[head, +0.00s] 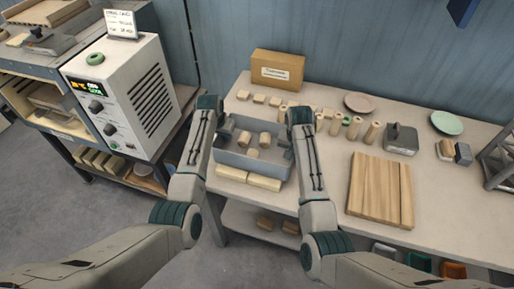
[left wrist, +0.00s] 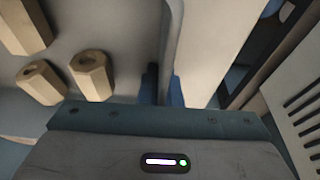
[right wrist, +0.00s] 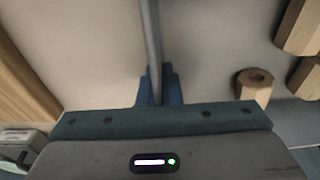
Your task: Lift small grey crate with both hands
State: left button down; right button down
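The small grey crate (head: 240,166) stands at the left end of the table and holds several wooden pieces (head: 252,153). My left gripper (head: 227,128) is at the crate's left side. In the left wrist view its blue fingers (left wrist: 163,88) lie close on both sides of the crate's wall (left wrist: 172,40). My right gripper (head: 286,148) is at the crate's right side. In the right wrist view its fingers (right wrist: 159,87) close around the thin crate wall (right wrist: 150,35). The finger contact is partly hidden in the head view.
Wooden pegs, plates and a cutting board (head: 378,190) fill the table to the right. A white dryer unit (head: 125,98) stands to the left.

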pick_arm(q)
jog(key=shift+w+r, duration=0.1)
jog(key=shift+r, duration=0.1)
pick_arm(e)
jog(key=shift+w+r, duration=0.1)
jog(key=shift+r, duration=0.05)
